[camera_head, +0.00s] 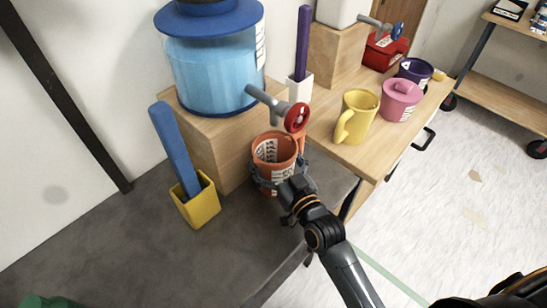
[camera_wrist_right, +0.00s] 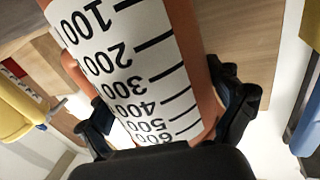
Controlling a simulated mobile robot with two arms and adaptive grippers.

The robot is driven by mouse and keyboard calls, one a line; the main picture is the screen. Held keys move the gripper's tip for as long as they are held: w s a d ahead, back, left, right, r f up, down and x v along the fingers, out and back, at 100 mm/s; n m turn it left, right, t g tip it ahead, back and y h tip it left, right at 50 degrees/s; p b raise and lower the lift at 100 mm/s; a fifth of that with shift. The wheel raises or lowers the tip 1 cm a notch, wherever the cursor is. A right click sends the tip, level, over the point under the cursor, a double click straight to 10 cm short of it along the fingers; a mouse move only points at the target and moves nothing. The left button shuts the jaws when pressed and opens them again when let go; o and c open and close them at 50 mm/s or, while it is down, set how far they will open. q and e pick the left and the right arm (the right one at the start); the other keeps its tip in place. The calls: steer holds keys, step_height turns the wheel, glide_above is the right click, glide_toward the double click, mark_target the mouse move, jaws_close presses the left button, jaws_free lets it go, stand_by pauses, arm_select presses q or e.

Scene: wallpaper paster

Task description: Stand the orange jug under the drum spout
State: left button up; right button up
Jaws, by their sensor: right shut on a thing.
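The orange jug (camera_head: 273,151) is upright or nearly so, beside the wooden block (camera_head: 207,140) that carries the blue drum (camera_head: 212,75). My right gripper (camera_head: 283,178) is shut around the jug's body from the front. In the right wrist view the jug's white measuring scale (camera_wrist_right: 125,60) fills the middle, with a finger on each side. The grey drum spout (camera_head: 265,100) with its red tap (camera_head: 297,117) reaches over the jug's back right edge in the head view. I cannot tell whether the jug's base touches the dark table. My left gripper is not in view.
A yellow holder (camera_head: 196,203) with a blue stick stands left of the jug. A white holder (camera_head: 300,87) with a purple stick stands behind. A yellow mug (camera_head: 357,115) and a pink mug (camera_head: 400,99) are on the wooden table to the right.

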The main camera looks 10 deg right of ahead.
mark_target(284, 176)
steer(key=o, duration=1)
steer(key=shift+f, duration=0.1)
steer(key=shift+r, duration=0.25)
steer(key=v, duration=0.5)
steer(key=b+v, duration=0.1)
steer(key=v, duration=0.4)
steer(key=shift+s+f, duration=0.2)
steer(key=shift+s, duration=0.1)
steer(key=shift+v, duration=0.75)
steer(key=shift+d+r, duration=0.1)
